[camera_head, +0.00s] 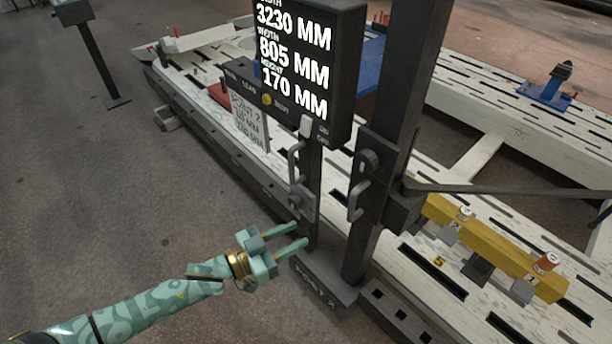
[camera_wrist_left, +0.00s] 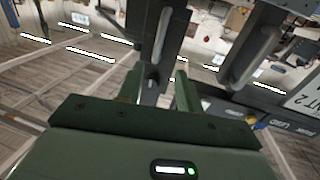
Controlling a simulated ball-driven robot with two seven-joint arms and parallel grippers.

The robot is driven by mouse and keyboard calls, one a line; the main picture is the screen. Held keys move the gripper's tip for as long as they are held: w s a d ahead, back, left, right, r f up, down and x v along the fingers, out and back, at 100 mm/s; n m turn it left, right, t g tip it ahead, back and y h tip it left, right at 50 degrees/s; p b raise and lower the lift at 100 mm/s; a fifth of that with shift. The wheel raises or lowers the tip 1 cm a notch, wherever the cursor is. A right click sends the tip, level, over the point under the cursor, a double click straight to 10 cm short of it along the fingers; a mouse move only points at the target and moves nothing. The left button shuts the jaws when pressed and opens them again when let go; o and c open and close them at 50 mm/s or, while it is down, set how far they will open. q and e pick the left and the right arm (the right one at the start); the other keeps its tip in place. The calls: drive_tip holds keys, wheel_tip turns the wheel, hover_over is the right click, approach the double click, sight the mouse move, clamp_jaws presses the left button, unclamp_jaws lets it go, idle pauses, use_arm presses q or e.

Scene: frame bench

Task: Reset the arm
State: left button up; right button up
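My left arm comes in from the lower left in the head view, and its green gripper (camera_head: 298,236) points toward the dark post. The two fingers are apart with nothing seen between them. The gripper is close to the lower part of the post under the display, but I cannot tell whether it touches. In the left wrist view the two green fingers (camera_wrist_left: 160,90) stand apart, with a dark post and grey handles beyond them. My right gripper is not in view.
A dark display (camera_head: 305,65) with white measurements stands on a post above the white slotted bench (camera_head: 205,65). A thick dark column (camera_head: 400,80) with grey handles rises beside it. A yellow beam (camera_head: 490,245) lies at right. The floor (camera_head: 80,190) at left is clear.

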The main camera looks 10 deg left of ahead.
use_arm(q)
drive_tip(key=a+f+y, duration=0.9)
drive_tip(key=a+f, duration=0.3)
drive_tip(key=f, duration=0.5)
drive_tip(key=s+a+f+n+g+y, duration=0.1)
drive_tip(key=s+a+f+g, duration=0.15)
drive_tip(key=s+f, duration=0.2)
drive_tip(key=s+a+f+n+g+y, duration=0.1)
drive_tip(key=s+a+f+g+y, duration=0.1)
drive_tip(key=s+a+f, duration=0.3)
drive_tip(key=s+d+f+n+g+y, duration=0.1)
drive_tip(key=s+f+g, duration=0.1)
drive_tip(key=s+f, duration=0.6)
drive_tip(key=s+f+n+g+y, duration=0.1)
drive_tip(key=s+f+g, duration=0.2)
drive_tip(key=s, duration=0.8)
drive_tip(key=s+d+f+g, duration=0.1)
drive_tip(key=s+d, duration=0.1)
drive_tip(key=s, duration=0.5)
drive_tip(key=s+d+n+g, duration=0.1)
drive_tip(key=s+d, duration=0.2)
drive_tip(key=s, duration=0.4)
drive_tip(key=shift+d+f+n+h, duration=0.2)
drive_tip(key=shift+f+n+h, duration=0.1)
drive_tip(key=shift+f+h, duration=0.1)
